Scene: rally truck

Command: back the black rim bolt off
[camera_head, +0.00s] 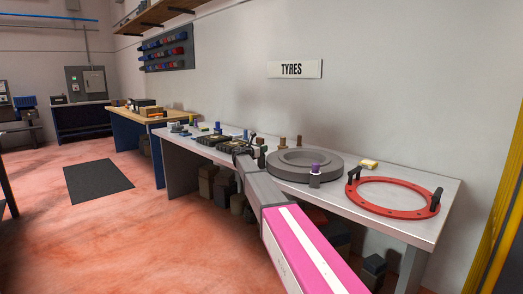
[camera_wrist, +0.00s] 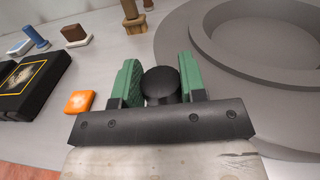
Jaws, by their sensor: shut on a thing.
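The black rim bolt (camera_wrist: 160,82) has a round dark head. In the wrist view it sits between the two green jaw pads of my gripper (camera_wrist: 157,76). My gripper is shut on it. The bolt's lower part and what it stands in are mostly hidden by its head and my gripper. The large grey round rim (camera_wrist: 215,80) lies just to the right of the bolt in the wrist view. In the head view the rim (camera_head: 304,164) lies on the bench, and my gripper (camera_head: 256,147) is at its left, small and partly hidden by my arm.
On the grey bench (camera_head: 430,228), a red ring (camera_head: 392,209) with black handles lies at right. Black boxes (camera_wrist: 30,82), an orange block (camera_wrist: 79,101) and brown-topped posts (camera_wrist: 132,18) stand near my gripper. A wall rises behind.

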